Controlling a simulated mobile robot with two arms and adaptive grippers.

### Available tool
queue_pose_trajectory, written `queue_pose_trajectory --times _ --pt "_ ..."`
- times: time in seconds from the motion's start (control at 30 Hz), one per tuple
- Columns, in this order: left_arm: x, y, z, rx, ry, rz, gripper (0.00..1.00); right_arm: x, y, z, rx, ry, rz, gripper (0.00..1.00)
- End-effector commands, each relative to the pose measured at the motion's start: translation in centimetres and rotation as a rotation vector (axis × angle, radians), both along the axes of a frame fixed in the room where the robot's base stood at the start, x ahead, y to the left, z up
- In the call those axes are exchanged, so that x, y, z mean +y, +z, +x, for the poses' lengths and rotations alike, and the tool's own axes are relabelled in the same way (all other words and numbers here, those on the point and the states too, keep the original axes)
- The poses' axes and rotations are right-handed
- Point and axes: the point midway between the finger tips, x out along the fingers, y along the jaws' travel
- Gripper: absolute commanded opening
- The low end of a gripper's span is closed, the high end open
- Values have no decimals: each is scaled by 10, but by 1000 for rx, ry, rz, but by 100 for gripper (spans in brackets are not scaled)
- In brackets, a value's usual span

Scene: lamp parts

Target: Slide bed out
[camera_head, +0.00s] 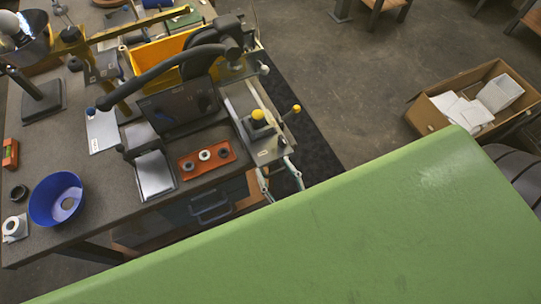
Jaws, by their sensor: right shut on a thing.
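The bed seems to be the pale grey slide (240,98) at the right edge of the bench, beside a dark machine with an upright panel (181,106). A yellow-knobbed lever (258,116) stands on it. My right gripper (277,166) shows only as thin pale fingers at the slide's front end, shut on it as far as I can see. A large green surface hides the rest of the gripper. My left gripper does not show.
The green surface (370,230) fills the lower right, very near the camera. The bench holds a blue bowl (55,199), an orange-red block with rings (207,159) and a yellow bin (165,50). A cardboard box (428,113) stands on the floor.

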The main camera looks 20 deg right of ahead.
Motion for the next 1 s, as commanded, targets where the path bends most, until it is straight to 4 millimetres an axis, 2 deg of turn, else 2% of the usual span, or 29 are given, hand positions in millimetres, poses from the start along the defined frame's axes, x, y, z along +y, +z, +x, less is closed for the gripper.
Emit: queue_pose_trajectory --times 0.43,0.47,0.5,0.83,1.0 --pt "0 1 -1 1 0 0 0 4 -2 -7 5 6 4 10" --pt "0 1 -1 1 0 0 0 4 -2 -7 5 6 4 54" --pt "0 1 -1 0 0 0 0 3 -2 -7 6 6 4 56" --pt "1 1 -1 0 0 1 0 1 -1 -7 2 2 1 56" --pt "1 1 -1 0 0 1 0 1 -2 -27 5 3 0 56"
